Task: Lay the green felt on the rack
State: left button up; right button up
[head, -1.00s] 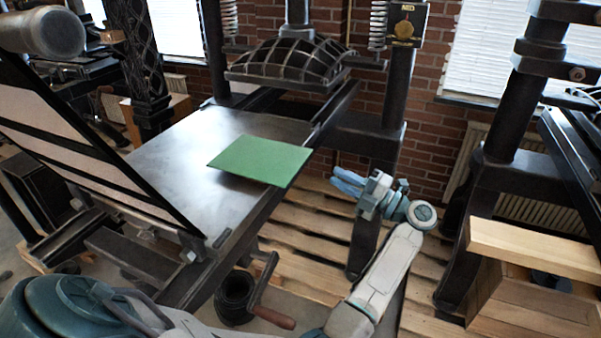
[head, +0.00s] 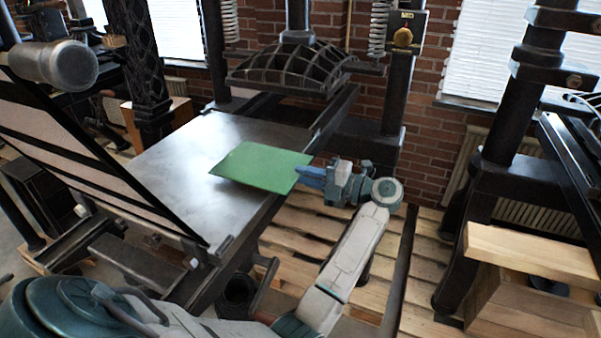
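The green felt (head: 258,167) is a flat green sheet on the grey metal press bed (head: 175,160). Its right part sticks out past the bed's right edge. My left gripper (head: 308,176), with blue fingers, is at the felt's right edge, its fingertips touching or almost touching it. Whether the fingers are open or closed around the edge cannot be made out. My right gripper is not in view. I cannot make out a rack.
A framed hinged panel (head: 85,155) leans up at the bed's left. The dark ribbed press head (head: 290,68) hangs behind the bed. A wooden pallet (head: 300,245) lies below on the right. A second press (head: 500,140) and a wooden box (head: 530,255) stand at the right.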

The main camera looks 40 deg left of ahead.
pick_arm(q)
jog(key=shift+s+a, duration=0.1)
jog(key=shift+a, duration=0.4)
jog(key=shift+c, duration=0.5)
grip_shut()
jog(key=shift+r+p, duration=0.9)
jog(key=shift+r, duration=0.65)
jog(key=shift+d, duration=0.1)
jog(key=w+d+r, duration=0.1)
jog(key=d+r, duration=0.2)
jog(key=d, duration=0.3)
jog(key=shift+w+d, duration=0.3)
jog(key=shift+d, duration=0.05)
